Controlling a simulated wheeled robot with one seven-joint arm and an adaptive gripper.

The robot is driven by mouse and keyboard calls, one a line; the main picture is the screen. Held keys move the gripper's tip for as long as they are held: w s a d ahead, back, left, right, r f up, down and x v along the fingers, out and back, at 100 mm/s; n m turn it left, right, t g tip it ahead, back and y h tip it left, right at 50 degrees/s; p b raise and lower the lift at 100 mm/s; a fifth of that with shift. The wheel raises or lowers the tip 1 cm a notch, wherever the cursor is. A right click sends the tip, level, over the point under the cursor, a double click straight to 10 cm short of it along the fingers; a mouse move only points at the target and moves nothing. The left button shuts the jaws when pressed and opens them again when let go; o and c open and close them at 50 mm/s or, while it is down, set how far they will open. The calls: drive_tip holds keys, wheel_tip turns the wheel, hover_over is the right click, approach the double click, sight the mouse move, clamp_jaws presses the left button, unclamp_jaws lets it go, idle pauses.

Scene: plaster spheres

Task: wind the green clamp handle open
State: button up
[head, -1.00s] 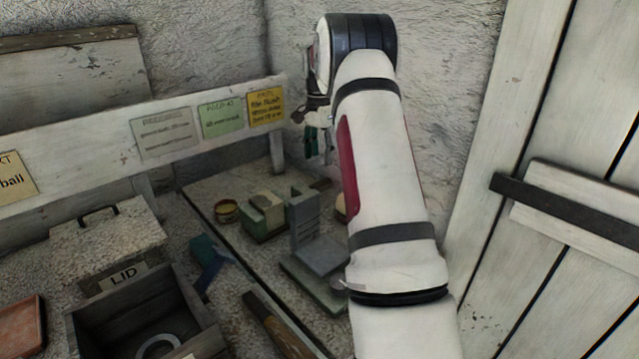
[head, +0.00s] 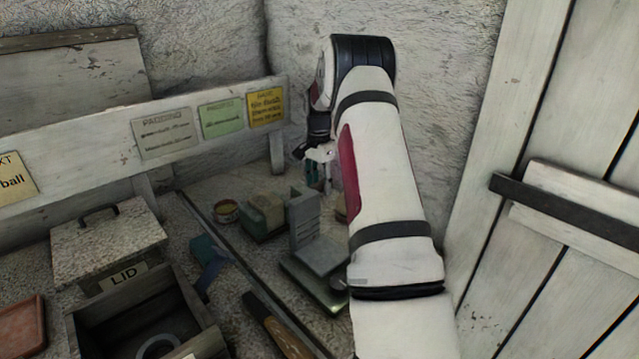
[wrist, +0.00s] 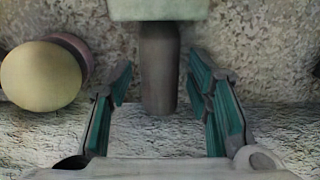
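In the wrist view my gripper (wrist: 160,84) is open, with a teal-padded finger on each side of a dark grey cylinder (wrist: 160,62). The cylinder juts from a pale green block (wrist: 158,9) at the top edge, and gaps show between it and both fingers. I cannot tell for sure whether the cylinder is the clamp handle. In the head view a clamp-like piece with a grey upright (head: 304,222) and a flat green-grey base (head: 303,283) stands on the bench, partly hidden by my arm. My gripper (head: 320,178) hangs above and behind it.
A lidded box (head: 107,240) and an open box (head: 150,312) are at left; the wall is close behind.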

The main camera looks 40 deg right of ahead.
drive_tip(key=c, duration=0.8)
drive_tip(key=shift+c, duration=0.2)
drive_tip(key=shift+s+r+t, duration=0.1)
drive_tip(key=shift+t, duration=0.3)
drive_tip(key=t+p, duration=0.2)
drive_tip(key=shift+s+t, duration=0.3)
drive_tip(key=shift+s, duration=0.05)
drive_tip(key=t, duration=0.1)
drive_tip(key=t+p, duration=0.1)
drive_tip(key=t, duration=0.2)
drive_tip(key=shift+s+f+p, duration=0.2)
drive_tip(key=shift+f+p, duration=0.05)
drive_tip(key=shift+p, duration=0.05)
drive_tip(key=shift+t, duration=0.7)
drive_tip(key=shift+t, duration=0.3)
drive_tip(key=o, duration=1.2)
drive_tip(key=shift+f, duration=0.1)
drive_tip(key=shift+c, duration=0.2)
